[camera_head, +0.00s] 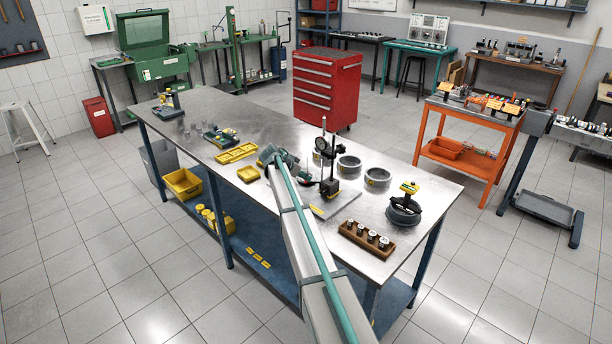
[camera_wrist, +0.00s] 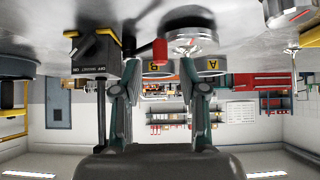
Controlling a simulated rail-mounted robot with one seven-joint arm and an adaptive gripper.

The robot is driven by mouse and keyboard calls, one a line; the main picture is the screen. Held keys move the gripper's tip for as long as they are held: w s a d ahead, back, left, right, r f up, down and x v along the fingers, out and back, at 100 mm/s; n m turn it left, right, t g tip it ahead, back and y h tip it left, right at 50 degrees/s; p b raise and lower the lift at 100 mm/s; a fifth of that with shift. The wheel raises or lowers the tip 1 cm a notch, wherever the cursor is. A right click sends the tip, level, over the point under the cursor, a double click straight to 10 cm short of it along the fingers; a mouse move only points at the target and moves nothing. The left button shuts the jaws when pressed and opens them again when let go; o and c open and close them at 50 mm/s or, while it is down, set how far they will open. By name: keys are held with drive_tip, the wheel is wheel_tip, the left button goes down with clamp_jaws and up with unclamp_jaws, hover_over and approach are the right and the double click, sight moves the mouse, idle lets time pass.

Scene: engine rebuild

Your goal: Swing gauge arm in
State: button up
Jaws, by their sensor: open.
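The gauge stand (camera_head: 328,162) stands on a grey plate (camera_head: 345,203) on the steel bench, with an upright post, a round dial and a block base with a yellow label. In the upside-down wrist view its magnet base (camera_wrist: 96,55) is at the left. A dark arm with a red end (camera_wrist: 160,49) shows between my fingertips, apparently beyond them; contact cannot be told. My gripper (camera_wrist: 160,68) is open and appears empty. In the head view my gripper (camera_head: 304,178) is just left of the stand, partly hidden by my arm.
Grey rings (camera_head: 349,167) stand behind the gauge. A wooden block with several metal pieces (camera_head: 367,238) and a black clamp-like tool (camera_head: 404,210) are to its right. Yellow trays (camera_head: 237,153) lie left. In the wrist view a metal cylinder (camera_wrist: 190,42) is close to the right finger.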

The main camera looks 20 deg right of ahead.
drive_tip(key=shift+p+x, duration=0.45)
drive_tip(key=shift+x, duration=1.15)
drive_tip(key=shift+r, duration=0.1)
clamp_jaws()
drive_tip(key=shift+a, duration=0.1)
